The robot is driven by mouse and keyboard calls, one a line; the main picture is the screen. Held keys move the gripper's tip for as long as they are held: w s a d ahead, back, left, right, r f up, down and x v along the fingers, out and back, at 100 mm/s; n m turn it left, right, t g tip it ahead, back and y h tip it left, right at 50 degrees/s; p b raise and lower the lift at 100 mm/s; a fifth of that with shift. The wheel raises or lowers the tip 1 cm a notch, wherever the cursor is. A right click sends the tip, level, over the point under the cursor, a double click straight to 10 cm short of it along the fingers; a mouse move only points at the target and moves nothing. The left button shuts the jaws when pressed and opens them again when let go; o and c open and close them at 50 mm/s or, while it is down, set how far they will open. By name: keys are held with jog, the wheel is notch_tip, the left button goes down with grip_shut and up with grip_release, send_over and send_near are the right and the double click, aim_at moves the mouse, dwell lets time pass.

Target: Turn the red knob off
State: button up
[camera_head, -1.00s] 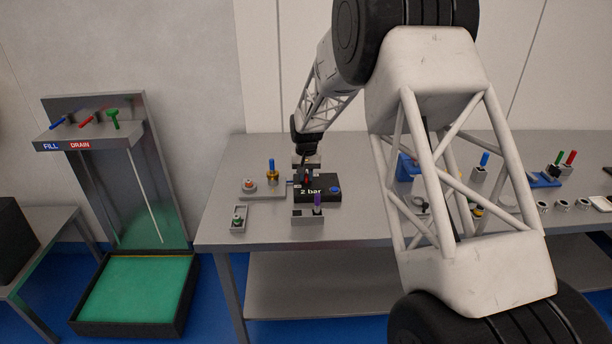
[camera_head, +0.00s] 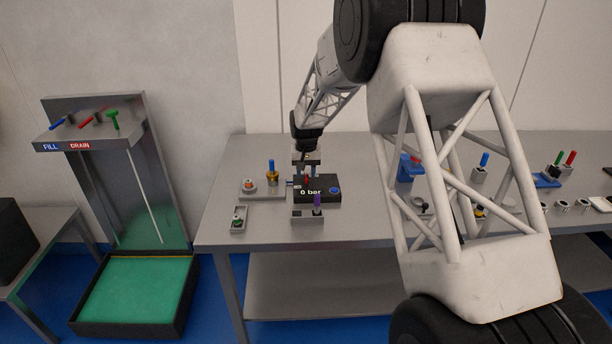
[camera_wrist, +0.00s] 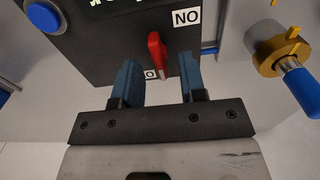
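The red knob (camera_wrist: 157,55) stands on the face of a black box (camera_wrist: 100,45).
A blue button (camera_wrist: 45,16) is on the same box. A brass valve with a blue handle (camera_head: 271,170) stands left of it, and a purple-topped fitting (camera_head: 317,203) stands in front. The green-bottomed tub (camera_head: 135,290) is on the floor at left.

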aim_at(306, 175)
jog(key=shift+r, duration=3.1)
jog(key=shift+s+d+r, duration=0.2)
jog(key=shift+s+r, duration=0.2)
jog(key=s+d+r, duration=0.3)
jog(key=s+r, duration=0.2)
jog(key=s, duration=0.4)
jog(key=s+d+r+t, duration=0.1)
jog(key=s+d+r, duration=0.2)
jog(key=s+r, duration=0.35)
jog(key=s+d+r, duration=0.3)
jog(key=s+r, duration=0.1)
jog(key=s, duration=0.6)
jog(key=s+d+f, duration=0.1)
jog(key=s+d, duration=0.1)
jog(key=s, duration=1.3)
jog(key=s+d+f+t, duration=0.1)
jog(key=s+d, duration=0.1)
jog(key=s, duration=1.3)
jog(key=shift+s+d+t, duration=0.25)
jog(key=shift+s+t, duration=0.05)
jog(key=shift+s, duration=0.1)
